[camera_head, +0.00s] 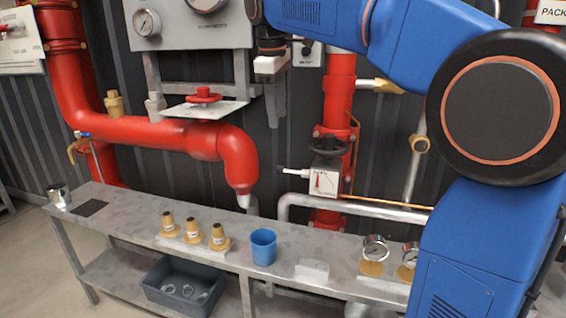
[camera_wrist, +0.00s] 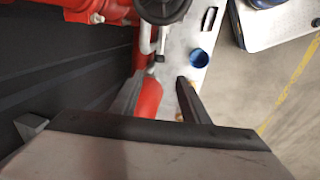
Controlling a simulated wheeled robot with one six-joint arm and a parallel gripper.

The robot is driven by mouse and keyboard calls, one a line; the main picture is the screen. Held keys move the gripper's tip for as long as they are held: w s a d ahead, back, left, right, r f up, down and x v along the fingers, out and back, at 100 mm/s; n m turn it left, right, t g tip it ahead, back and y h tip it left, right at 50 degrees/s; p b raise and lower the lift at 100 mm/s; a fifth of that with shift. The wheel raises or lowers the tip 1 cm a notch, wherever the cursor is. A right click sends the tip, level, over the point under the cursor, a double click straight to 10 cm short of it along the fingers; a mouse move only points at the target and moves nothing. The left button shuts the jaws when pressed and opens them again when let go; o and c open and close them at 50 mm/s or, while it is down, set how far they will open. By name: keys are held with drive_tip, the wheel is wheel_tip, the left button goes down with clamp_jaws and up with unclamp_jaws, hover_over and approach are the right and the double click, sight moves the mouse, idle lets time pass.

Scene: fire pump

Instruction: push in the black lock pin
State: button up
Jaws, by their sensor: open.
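A white box with a red marking (camera_head: 325,180) sits on the red upright pipe. A short white rod with a black end (camera_head: 281,171) juts from its left side; a black tip (camera_wrist: 159,58) on a pale rod also shows in the wrist view. A small plate with a black knob (camera_head: 307,50) is on the wall above. I cannot tell for sure which black part is the lock pin. My gripper (camera_head: 273,122) points down, above and left of the box, empty.
A black handwheel (camera_head: 331,142) is just above the box. A red elbow pipe (camera_head: 238,160) lies left of my gripper. The bench below holds a blue cup (camera_head: 263,247), several brass fittings (camera_head: 192,230) and gauges (camera_head: 375,248). A shelf with a red valve (camera_head: 203,97) is left.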

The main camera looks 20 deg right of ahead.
sight(281, 167)
drive_tip(key=w+f, duration=0.1)
drive_tip(key=f, duration=0.4)
drive_tip(key=d+f, duration=0.1)
drive_tip(key=f, duration=0.5)
drive_tip(key=w+d+f, duration=0.1)
drive_tip(key=f, duration=0.5)
drive_tip(key=shift+w, duration=0.35)
